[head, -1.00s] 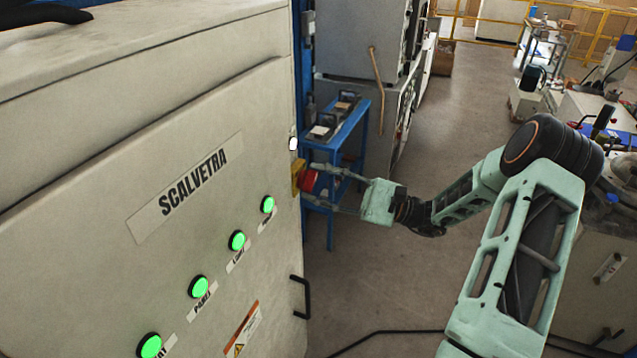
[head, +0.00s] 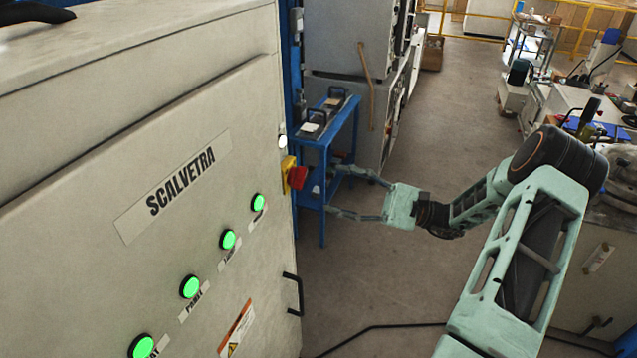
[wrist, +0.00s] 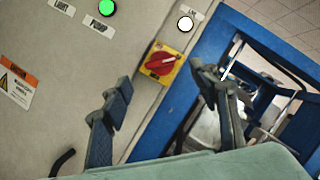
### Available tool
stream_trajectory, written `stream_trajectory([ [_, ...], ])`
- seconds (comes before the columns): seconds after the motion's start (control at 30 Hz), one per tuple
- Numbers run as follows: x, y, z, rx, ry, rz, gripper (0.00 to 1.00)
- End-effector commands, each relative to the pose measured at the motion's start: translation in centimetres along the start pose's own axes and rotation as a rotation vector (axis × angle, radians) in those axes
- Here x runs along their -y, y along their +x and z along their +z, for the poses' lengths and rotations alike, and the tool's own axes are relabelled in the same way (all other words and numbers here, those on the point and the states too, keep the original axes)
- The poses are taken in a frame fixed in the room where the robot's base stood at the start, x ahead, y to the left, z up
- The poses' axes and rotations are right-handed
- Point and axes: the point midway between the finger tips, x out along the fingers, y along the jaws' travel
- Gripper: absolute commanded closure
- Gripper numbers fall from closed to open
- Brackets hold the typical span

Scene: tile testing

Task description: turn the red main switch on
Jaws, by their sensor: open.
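The red main switch (head: 297,178) sits on a yellow plate (head: 287,169) at the right edge of the beige SCALVETRA cabinet. In the wrist view the red knob (wrist: 161,64) shows from the front, with a pale mark along its handle. My gripper (head: 336,191) is open and empty, a short way right of the knob in the head view and apart from it. In the wrist view its two fingers (wrist: 160,83) are spread wide, with the switch beyond and between their tips.
Several lit green buttons (head: 228,239) run down the cabinet front (head: 160,270). A white lamp (head: 283,142) is lit above the switch. A black handle (head: 293,294) sticks out lower down. A blue shelf stand (head: 325,138) stands behind my gripper.

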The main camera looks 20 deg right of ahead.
Motion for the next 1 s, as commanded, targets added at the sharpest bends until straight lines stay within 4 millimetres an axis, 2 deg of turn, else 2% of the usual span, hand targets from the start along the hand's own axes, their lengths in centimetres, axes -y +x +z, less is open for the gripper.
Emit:
stream_trajectory([
  [0.1,0.0,-2.3,-0.1,-0.002,0.0,-0.002,0.45],
  [0.3,0.0,-4.4,0.0,-0.001,0.0,0.0,0.45],
  [0.87,-0.1,-4.8,-0.1,-0.003,0.003,0.007,0.45],
  [0.93,-0.8,-4.7,-0.5,-0.023,0.019,0.045,0.45],
  [1.0,-2.3,-4.6,-1.6,-0.07,0.054,0.134,0.45],
])
